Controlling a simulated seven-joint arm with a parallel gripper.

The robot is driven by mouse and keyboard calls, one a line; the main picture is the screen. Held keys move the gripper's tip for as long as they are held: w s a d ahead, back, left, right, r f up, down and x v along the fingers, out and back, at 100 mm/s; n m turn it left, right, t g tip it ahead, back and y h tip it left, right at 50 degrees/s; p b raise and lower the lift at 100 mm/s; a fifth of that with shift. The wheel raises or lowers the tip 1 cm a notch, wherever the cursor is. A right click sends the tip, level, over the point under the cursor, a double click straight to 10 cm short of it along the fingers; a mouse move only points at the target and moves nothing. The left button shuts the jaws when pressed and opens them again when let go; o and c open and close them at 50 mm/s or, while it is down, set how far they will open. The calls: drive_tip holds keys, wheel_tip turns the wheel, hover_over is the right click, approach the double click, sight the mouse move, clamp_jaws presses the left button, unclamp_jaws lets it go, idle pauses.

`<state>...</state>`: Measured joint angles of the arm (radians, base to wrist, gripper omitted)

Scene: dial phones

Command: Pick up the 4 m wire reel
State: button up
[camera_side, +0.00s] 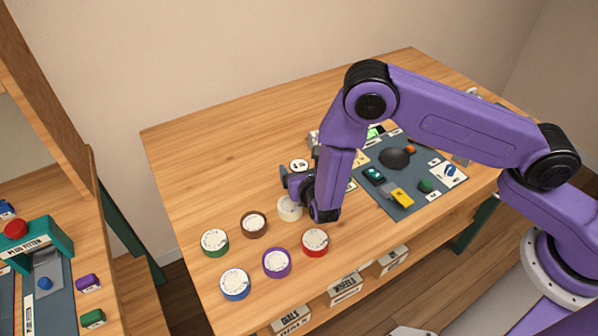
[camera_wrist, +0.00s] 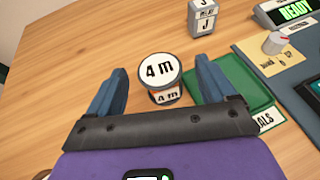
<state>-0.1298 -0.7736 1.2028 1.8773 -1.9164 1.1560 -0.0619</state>
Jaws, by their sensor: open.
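The 4 m wire reel (camera_wrist: 160,72) stands upright on the wooden table in the wrist view, with "4 m" on its round white top and on its front label. In the side view a white round top with dark marks (camera_side: 299,165), which looks like the same reel, shows just past my gripper (camera_side: 300,172). In the wrist view my gripper (camera_wrist: 159,80) is open, with one blue finger on each side of the reel. A gap shows between each finger and the reel. The reel's base is partly hidden in the side view.
A grey block marked J (camera_wrist: 202,18), a green pad (camera_wrist: 238,88) and a READY display (camera_wrist: 288,10) lie right of the reel. Several labelled round spools, including a green one (camera_side: 214,242) and a red one (camera_side: 315,242), stand at the table's front left. The back left is clear.

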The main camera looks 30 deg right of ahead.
drive_tip(key=shift+x, duration=1.3)
drive_tip(key=c, duration=1.1)
drive_tip(key=shift+r, duration=0.15)
